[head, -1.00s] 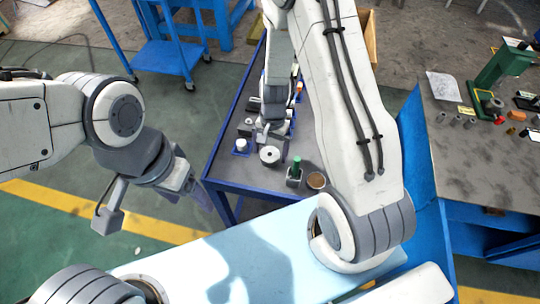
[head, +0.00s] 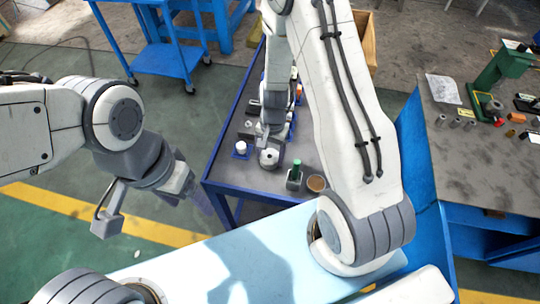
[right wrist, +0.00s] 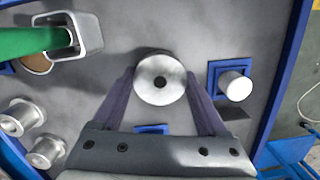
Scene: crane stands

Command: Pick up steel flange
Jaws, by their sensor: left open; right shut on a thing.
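In the head view the flange (head: 268,159) shows at the tip of my right gripper (head: 269,150), over the near part of the blue-edged table (head: 234,188). Whether it touches the tabletop is hard to tell. My left gripper (head: 192,187) is open and empty over the floor, left of the table.
A white cylinder on a blue base (right wrist: 236,86) stands close to the right finger. A grey holder with a green-handled thing (right wrist: 78,36) is at the upper left. Several silver spools (right wrist: 20,117) lie at left. A second bench (head: 470,150) stands at right.

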